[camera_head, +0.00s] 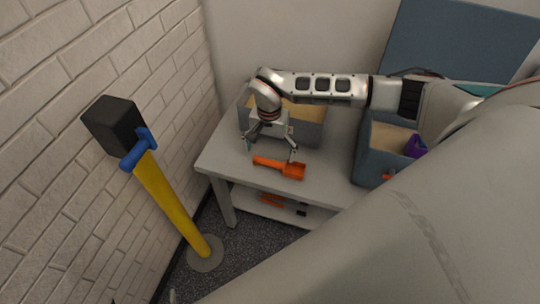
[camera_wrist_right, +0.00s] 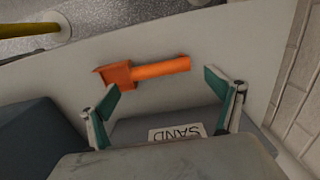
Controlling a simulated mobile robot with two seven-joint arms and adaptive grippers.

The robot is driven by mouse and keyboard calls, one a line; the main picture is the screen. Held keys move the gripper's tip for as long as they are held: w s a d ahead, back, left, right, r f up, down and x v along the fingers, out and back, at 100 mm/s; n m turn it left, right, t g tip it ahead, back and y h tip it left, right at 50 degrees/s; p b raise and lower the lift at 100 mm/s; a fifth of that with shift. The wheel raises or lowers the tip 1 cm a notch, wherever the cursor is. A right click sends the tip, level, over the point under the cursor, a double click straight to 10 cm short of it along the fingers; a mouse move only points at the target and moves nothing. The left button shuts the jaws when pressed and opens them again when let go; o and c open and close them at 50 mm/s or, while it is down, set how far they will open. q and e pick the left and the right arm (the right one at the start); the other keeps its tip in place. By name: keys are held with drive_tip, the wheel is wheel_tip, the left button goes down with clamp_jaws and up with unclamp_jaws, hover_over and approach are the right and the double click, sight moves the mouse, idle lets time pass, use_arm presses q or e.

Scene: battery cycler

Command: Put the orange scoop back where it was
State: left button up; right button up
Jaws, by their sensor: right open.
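The orange scoop (camera_head: 280,168) lies on the white table (camera_head: 335,172) near its front edge, handle to the left in the head view. It also shows in the right wrist view (camera_wrist_right: 145,71), handle to the right there. My right gripper (camera_head: 270,151) is above the table just behind the scoop. Its green-padded fingers (camera_wrist_right: 165,85) are spread wide with nothing between them. The scoop appears just beyond the fingertips. A grey box labelled SAND (camera_wrist_right: 178,132), with tan contents, stands behind the gripper; it is partly hidden by my arm in the head view (camera_head: 307,132). My left gripper is not in view.
A blue-grey bin (camera_head: 372,165) with tan contents and a purple item (camera_head: 415,146) stands at the table's right. A yellow post (camera_head: 170,200) with a black head stands left of the table. Orange items (camera_head: 271,200) lie on the lower shelf. A brick wall bounds the left.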

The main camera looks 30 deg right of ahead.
sight(270, 160)
wheel_tip(270, 160, up, 9)
drive_tip(key=s+a+m+g+y, duration=0.2)
drive_tip(key=s+a+y, duration=0.35)
drive_tip(key=a, duration=0.75)
drive_tip(key=s+a+m+g+y, duration=0.15)
drive_tip(key=s+a+y, duration=0.25)
drive_tip(key=s+a, duration=0.55)
drive_tip(key=w+a+r+m+t+y, duration=0.3)
drive_tip(key=a+r+m+t+y, duration=0.4)
drive_tip(key=a+r+m+y, duration=0.65)
drive_tip(key=w+d+f+m+t+h, duration=0.3)
drive_tip(key=d+f+m+t+h, duration=0.35)
drive_tip(key=m, duration=0.65)
drive_tip(key=w+d+f+m+t+h, duration=0.3)
drive_tip(key=d+f+m+t+h, duration=0.3)
drive_tip(key=m, duration=0.7)
drive_tip(key=s+d+f+m+g+h, duration=0.2)
drive_tip(key=s+d+f+m+h, duration=0.2)
drive_tip(key=f, duration=0.5)
drive_tip(key=s+d+f+m+g+h+p, duration=0.1)
drive_tip(key=s+d+f+m+g+h, duration=0.2)
drive_tip(key=s+d+f+m, duration=0.6)
drive_tip(key=shift+d+m+h, duration=0.45)
drive_tip(key=shift+d+m, duration=0.15)
drive_tip(key=shift+m, duration=0.2)
